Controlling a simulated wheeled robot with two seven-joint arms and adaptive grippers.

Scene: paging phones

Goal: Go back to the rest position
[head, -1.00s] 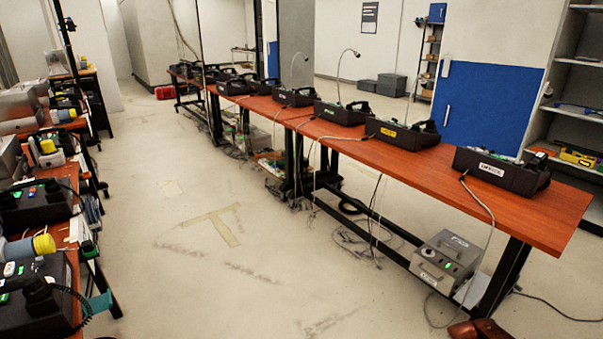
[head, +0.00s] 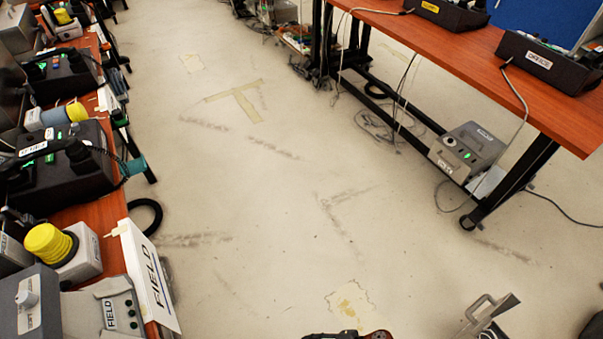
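No object is named for this task. A grey angular metal piece (head: 487,312) shows at the bottom edge, right of the middle, over the bare floor. It looks like part of my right gripper, but it is cut off, and its opening cannot be judged. Nothing is seen held in it. My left gripper is not in view. A small dark and reddish part (head: 350,335) just shows at the bottom middle and is too cut off to tell.
An orange-brown table (head: 440,50) with black paging phones (head: 548,62) stands at right; a grey box (head: 467,152) sits low beneath it. A left bench (head: 105,215) bears phones, yellow-topped devices (head: 48,243) and a FIELD sign (head: 152,280). The floor (head: 270,210) between is clear.

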